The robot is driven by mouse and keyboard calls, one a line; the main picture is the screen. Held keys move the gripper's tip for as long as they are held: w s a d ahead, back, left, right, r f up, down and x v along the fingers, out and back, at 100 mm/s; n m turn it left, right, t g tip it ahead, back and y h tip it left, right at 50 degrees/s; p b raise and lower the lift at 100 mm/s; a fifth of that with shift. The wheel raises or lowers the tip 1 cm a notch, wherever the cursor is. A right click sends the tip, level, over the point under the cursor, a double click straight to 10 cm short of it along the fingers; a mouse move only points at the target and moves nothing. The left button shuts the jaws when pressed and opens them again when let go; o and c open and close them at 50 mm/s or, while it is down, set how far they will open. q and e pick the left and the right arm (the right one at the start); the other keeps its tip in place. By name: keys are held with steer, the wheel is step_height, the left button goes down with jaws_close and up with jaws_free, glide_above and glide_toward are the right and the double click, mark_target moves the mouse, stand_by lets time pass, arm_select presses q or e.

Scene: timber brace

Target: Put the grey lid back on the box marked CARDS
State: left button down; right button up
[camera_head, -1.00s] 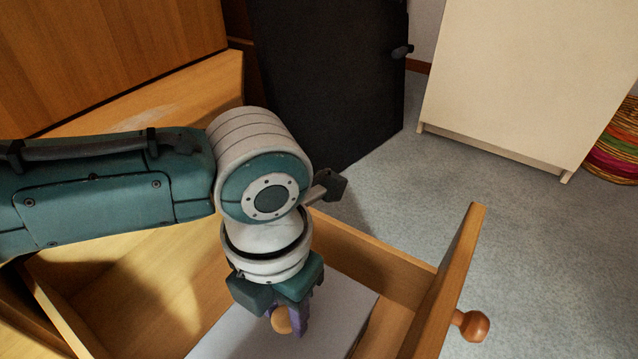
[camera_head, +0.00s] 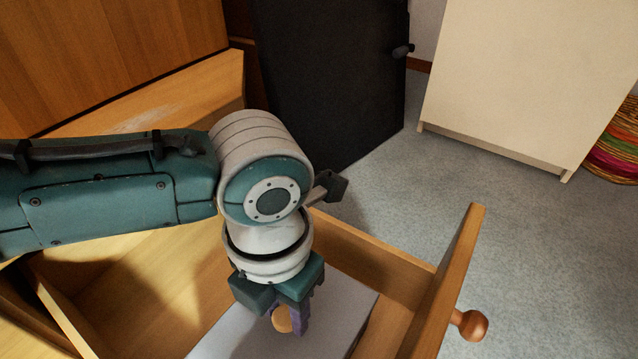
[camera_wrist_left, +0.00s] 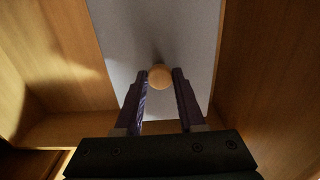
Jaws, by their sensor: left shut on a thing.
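The grey lid (camera_head: 235,330) shows as a flat, pale grey panel inside the open drawer, with a round wooden knob (camera_head: 282,318) on top. My left gripper (camera_head: 288,316) points down, its purple fingers shut on the knob. The left wrist view shows the knob (camera_wrist_left: 160,77) between the two fingertips (camera_wrist_left: 160,82), with the lid (camera_wrist_left: 160,30) beyond it. No CARDS marking shows, and I cannot tell how the lid sits on a box. My right gripper is not in view.
The wooden drawer's front (camera_head: 447,285) with its round handle (camera_head: 471,325) stands to the right of the lid. Bare drawer floor (camera_head: 150,290) lies to the left. A black cabinet (camera_head: 330,80), a cream cabinet (camera_head: 530,80) and a striped basket (camera_head: 615,145) stand behind.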

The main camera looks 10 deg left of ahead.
arm_select(q)
steer(key=shift+f+b, duration=0.3)
steer(key=shift+f, duration=0.25)
stand_by(0.6)
jaws_free()
stand_by(0.7)
steer(key=shift+r, duration=0.1)
step_height(320, 180, up, 8)
steer(key=p, duration=0.8)
